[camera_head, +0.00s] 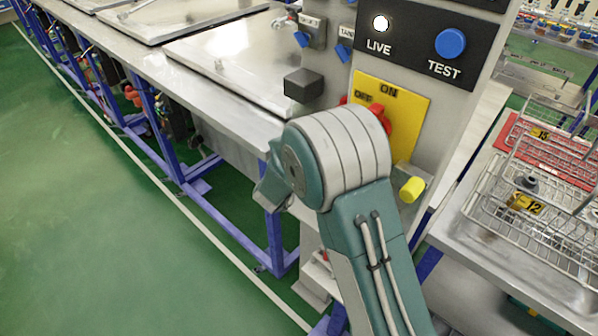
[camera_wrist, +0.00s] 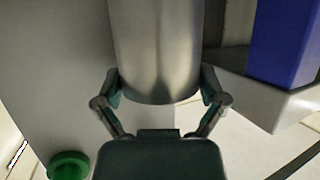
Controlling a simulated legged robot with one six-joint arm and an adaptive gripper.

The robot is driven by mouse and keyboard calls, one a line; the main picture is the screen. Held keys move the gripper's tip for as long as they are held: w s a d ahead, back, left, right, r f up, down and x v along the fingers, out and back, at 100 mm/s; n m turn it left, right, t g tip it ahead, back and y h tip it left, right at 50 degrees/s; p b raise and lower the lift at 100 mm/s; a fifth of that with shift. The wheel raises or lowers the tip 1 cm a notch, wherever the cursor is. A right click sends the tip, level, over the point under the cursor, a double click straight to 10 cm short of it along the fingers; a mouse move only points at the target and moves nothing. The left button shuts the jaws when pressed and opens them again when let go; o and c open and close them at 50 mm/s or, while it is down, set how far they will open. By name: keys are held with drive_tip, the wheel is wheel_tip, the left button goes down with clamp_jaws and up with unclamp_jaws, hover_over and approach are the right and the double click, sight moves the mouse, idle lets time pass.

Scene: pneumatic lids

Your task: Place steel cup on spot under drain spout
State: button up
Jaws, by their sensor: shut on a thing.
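My gripper (camera_wrist: 162,92) is shut on the steel cup (camera_wrist: 156,48) in the wrist view. One finger presses on each side of the cup near its lower rounded end. The cup is a smooth, shiny metal cylinder, and its upper part runs out of the picture. In the head view my own arm hides the gripper and the cup, low beside the panel. I cannot make out the drain spout or the spot under it in either view.
A grey panel (camera_head: 474,25) with a blue TEST button (camera_head: 451,43) and a red switch on a yellow plate (camera_head: 417,98) stands close to my arm. Wire racks (camera_head: 551,235) are at right. The wrist view shows a blue post (camera_wrist: 285,45) and a green knob (camera_wrist: 68,165). Green floor is clear at left.

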drive_tip(key=f, duration=0.2)
drive_tip(key=shift+d+f, duration=0.2)
drive_tip(key=shift+f, duration=0.1)
drive_tip(key=shift+s+a, duration=0.1)
drive_tip(key=o, duration=0.9)
drive_tip(key=shift+a, duration=0.1)
drive_tip(key=shift+r, duration=0.1)
drive_tip(key=v, duration=1.2)
